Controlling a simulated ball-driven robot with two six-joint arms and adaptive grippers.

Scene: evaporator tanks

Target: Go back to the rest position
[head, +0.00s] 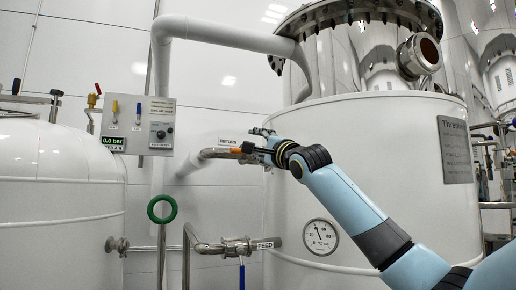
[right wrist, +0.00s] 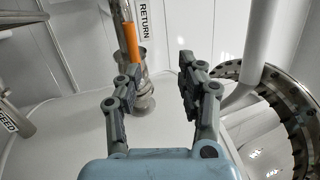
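My right gripper (head: 262,143) is in front of the large white tank, at the end of the pipe labelled RETURN. In the right wrist view it (right wrist: 159,70) is open, with nothing between its two fingers. The orange valve handle (right wrist: 131,43) on the return pipe (right wrist: 119,14) shows just beyond the tip of the left finger. In the head view the orange handle (head: 236,150) is just left of the gripper. I cannot tell whether a finger touches it. My left gripper is not in view.
The large white tank (head: 350,190) with a round gauge (head: 320,237) stands behind my right arm. A FEED pipe (head: 238,247) with a blue handle (head: 241,275), a green ring (head: 162,208) and a control panel (head: 139,125) lie left. Another white tank (head: 50,200) fills the far left.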

